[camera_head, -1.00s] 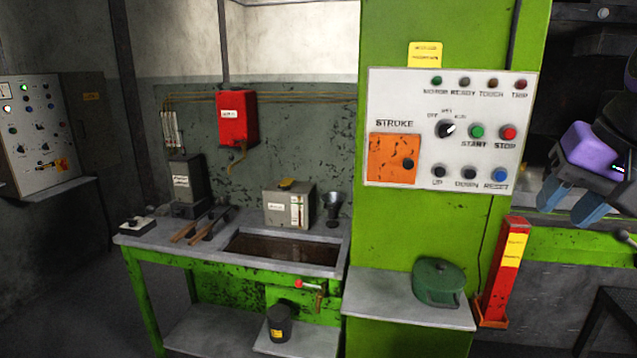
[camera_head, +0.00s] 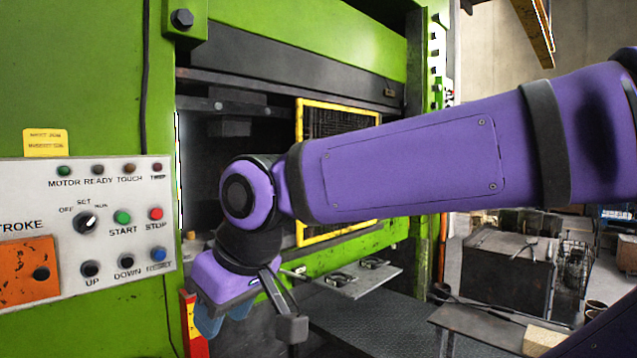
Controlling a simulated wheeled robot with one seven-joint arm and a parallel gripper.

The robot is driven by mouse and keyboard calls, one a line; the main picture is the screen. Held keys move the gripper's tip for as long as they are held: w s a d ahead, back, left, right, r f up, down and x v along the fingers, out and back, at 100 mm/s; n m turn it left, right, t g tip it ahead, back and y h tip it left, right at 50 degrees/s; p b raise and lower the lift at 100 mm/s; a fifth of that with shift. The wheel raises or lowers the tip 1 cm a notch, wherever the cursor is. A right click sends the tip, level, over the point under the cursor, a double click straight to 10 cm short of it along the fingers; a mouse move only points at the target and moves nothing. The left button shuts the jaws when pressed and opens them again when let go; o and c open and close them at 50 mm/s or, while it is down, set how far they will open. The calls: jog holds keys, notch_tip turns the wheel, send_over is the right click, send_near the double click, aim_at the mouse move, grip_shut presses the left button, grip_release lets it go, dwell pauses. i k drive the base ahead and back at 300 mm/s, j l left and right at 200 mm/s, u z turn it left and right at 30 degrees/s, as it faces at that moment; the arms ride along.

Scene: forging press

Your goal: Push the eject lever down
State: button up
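No lever marked as the eject lever can be made out for certain. A short pale rod (camera_head: 296,271) shows at the press front, just right of my gripper. It may be the lever, and most of it is hidden.
The control panel (camera_head: 140,235) on the green press column is close at left. A yellow-framed guard (camera_head: 300,115) is behind my arm. A small shelf (camera_head: 375,281) holds tools. Dark tables (camera_head: 505,265) stand at right.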

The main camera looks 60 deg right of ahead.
aim_at(305, 279)
jog(key=z, duration=1.8)
